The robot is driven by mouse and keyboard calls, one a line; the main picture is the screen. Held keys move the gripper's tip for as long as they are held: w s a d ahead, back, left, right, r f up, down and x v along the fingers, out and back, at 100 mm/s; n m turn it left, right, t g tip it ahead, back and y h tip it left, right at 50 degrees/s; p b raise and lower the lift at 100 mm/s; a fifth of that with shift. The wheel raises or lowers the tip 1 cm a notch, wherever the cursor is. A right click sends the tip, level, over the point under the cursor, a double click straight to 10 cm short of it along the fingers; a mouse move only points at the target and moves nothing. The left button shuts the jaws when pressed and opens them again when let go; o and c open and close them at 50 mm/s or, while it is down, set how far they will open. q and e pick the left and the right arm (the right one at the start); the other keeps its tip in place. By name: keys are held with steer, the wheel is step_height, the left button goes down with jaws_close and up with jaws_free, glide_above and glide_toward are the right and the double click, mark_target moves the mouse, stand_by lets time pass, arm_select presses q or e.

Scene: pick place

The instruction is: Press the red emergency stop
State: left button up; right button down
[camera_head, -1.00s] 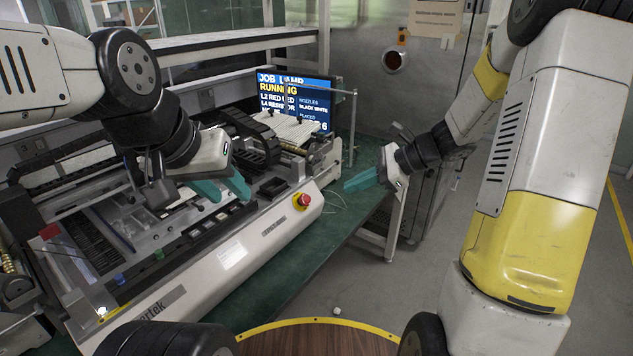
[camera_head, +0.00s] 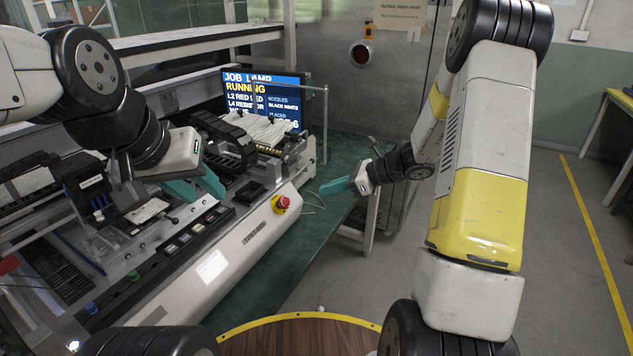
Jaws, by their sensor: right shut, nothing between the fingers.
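The red emergency stop (camera_head: 281,202) is a round red button on a yellow base, on the sloped front face of the grey machine, near its right end. My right gripper (camera_head: 325,187) has teal fingers that are shut and empty. It appears to the right of the button and a little higher in the picture, with a visible gap between them. My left gripper (camera_head: 203,190) also has teal fingers, spread apart with nothing seen between them. It hangs over the machine, to the left of the button. Nothing covers the button.
The grey machine (camera_head: 235,250) stands on a green bench (camera_head: 320,215). A screen (camera_head: 262,98) reading "RUNNING" stands behind it. A thin metal post (camera_head: 325,125) rises near its right end. A round wooden surface with a yellow rim (camera_head: 300,320) is in front. Open floor lies at right.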

mark_target(287, 201)
steer(key=x, duration=1.2)
steer(key=shift+r, duration=0.1)
steer(key=shift+x, duration=0.75)
steer(key=shift+s+f, duration=0.1)
steer(key=shift+f, duration=0.15)
steer(key=shift+a, duration=0.1)
steer(key=shift+r, duration=0.1)
steer(key=shift+d+r, duration=0.2)
steer(key=shift+d, duration=0.05)
steer(key=v, duration=1.4)
steer(key=shift+d, duration=0.3)
